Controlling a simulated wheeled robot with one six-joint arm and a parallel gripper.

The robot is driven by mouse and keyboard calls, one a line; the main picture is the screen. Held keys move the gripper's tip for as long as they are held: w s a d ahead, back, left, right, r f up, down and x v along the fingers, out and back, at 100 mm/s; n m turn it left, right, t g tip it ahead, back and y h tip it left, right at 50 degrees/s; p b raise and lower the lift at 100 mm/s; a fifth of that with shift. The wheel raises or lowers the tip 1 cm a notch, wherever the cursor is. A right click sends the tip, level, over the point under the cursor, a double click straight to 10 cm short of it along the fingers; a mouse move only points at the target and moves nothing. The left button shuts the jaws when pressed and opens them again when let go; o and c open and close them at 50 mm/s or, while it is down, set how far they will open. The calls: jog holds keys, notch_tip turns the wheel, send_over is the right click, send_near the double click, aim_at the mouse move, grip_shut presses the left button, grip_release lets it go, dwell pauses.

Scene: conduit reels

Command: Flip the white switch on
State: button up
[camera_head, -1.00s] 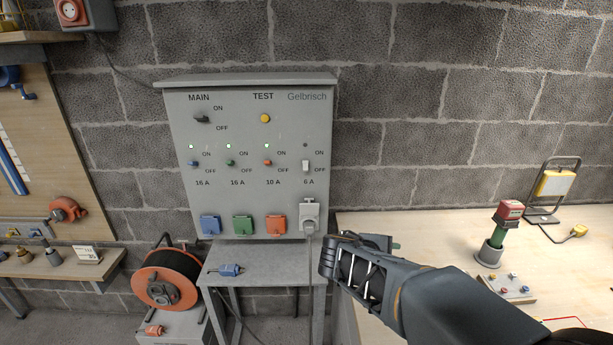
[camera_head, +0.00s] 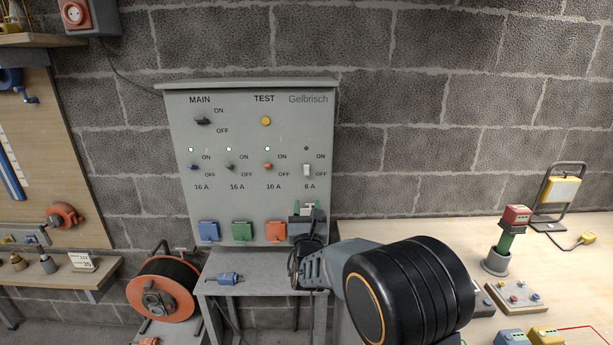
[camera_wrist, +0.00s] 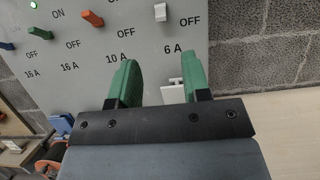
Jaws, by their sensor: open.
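The white switch (camera_head: 306,170) sits on the grey panel (camera_head: 225,205) above the 6 A label, with its lever low near the OFF mark. The small lamp (camera_head: 306,148) above it is dark. The switch also shows at the top of the wrist view (camera_wrist: 160,12), ahead of the fingers. My gripper (camera_head: 307,208) is in front of the panel below the switch, its green fingers pointing up. In the wrist view the fingers (camera_wrist: 160,78) are apart, with nothing gripped; a white part of the 6 A outlet (camera_wrist: 177,82) shows between them. My gripper hides most of that outlet.
Blue, green and red switches (camera_head: 267,166) stand left of the white one, their lamps lit green. Coloured socket covers (camera_head: 242,231) line the panel's lower edge. A blue plug (camera_head: 229,278) lies on the stand below. A workbench (camera_head: 400,232) is at the right.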

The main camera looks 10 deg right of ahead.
aim_at(306, 174)
jog(key=p+x, duration=0.2)
jog(key=x, duration=1)
jog(key=shift+w+d, duration=0.15)
jog(key=shift+w, duration=0.1)
jog(key=shift+p, duration=0.3)
grip_shut()
